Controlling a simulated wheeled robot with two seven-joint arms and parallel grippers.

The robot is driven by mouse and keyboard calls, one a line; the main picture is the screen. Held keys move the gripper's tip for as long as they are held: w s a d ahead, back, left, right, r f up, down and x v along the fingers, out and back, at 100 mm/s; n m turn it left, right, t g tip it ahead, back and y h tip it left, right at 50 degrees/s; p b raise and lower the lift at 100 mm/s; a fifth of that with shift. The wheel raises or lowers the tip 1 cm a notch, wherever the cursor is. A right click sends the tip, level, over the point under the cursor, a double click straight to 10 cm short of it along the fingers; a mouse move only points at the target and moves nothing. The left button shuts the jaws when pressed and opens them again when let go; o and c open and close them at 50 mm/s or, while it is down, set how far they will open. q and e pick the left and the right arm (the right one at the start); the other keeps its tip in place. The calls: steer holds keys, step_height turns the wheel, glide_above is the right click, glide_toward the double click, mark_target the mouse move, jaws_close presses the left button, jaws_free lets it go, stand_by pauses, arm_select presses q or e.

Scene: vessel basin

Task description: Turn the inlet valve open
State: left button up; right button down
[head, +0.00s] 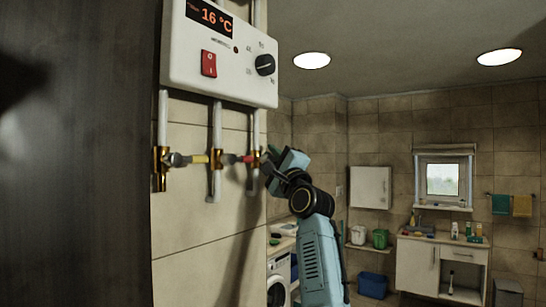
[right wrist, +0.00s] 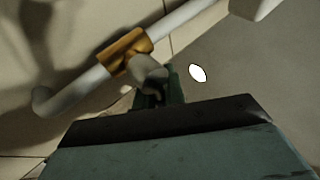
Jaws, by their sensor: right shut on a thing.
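The white water heater (head: 222,55) hangs on the tiled wall and its display reads 16 °C. White pipes with brass fittings run down below it. A red part (head: 240,158) lies further right, by the right brass valve (head: 255,168). My right gripper (head: 269,166) is at this right valve. In the right wrist view its fingers (right wrist: 158,94) are shut on a pale rounded valve knob (right wrist: 148,70) in front of the brass body (right wrist: 125,50). My left gripper is out of view.
A dark panel (head: 75,150) fills the left side. Behind my right arm are a washing machine (head: 278,280), a sink cabinet (head: 440,262), a blue bin (head: 372,285) and a window (head: 442,180). The space right of the heater is open.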

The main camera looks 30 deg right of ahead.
mark_target(261, 157)
steer(key=a+r+n+g+y+b, duration=0.1)
steer(key=n+g+y, duration=0.1)
steer(key=n+y, duration=0.4)
steer(key=a+r+n+g+y, duration=0.1)
steer(key=n+g+y, duration=0.1)
steer(key=n+y, duration=0.4)
steer(key=s+r+n+g+y+b, duration=0.1)
steer(key=n+g+y, duration=0.1)
steer(key=n+y, duration=0.5)
steer(key=shift+a+r+n+g+b, duration=0.1)
steer(key=shift+a+n+g+b, duration=0.1)
steer(key=shift+n, duration=1.45)
steer(key=shift+a+r+n+g+b, duration=0.1)
steer(key=shift+a+n+b, duration=0.1)
steer(key=shift+n, duration=1.45)
steer(key=n+g, duration=0.1)
steer(key=n+p, duration=0.1)
steer(key=n+g+y+p, duration=0.1)
steer(key=n, duration=0.1)
steer(key=shift+s+a+g, duration=0.25)
steer(key=shift+a+g, duration=0.05)
steer(key=shift+a, duration=0.05)
steer(key=shift+s+a+f+n+g+p, duration=0.15)
steer(key=shift+a+n+g+p, duration=0.1)
steer(key=shift+n+g, duration=0.45)
steer(key=shift+a+f+n+g+p, duration=0.1)
steer(key=shift+a+n+g+p, duration=0.1)
steer(key=shift+n+g, duration=0.5)
steer(key=shift+n, duration=0.4)
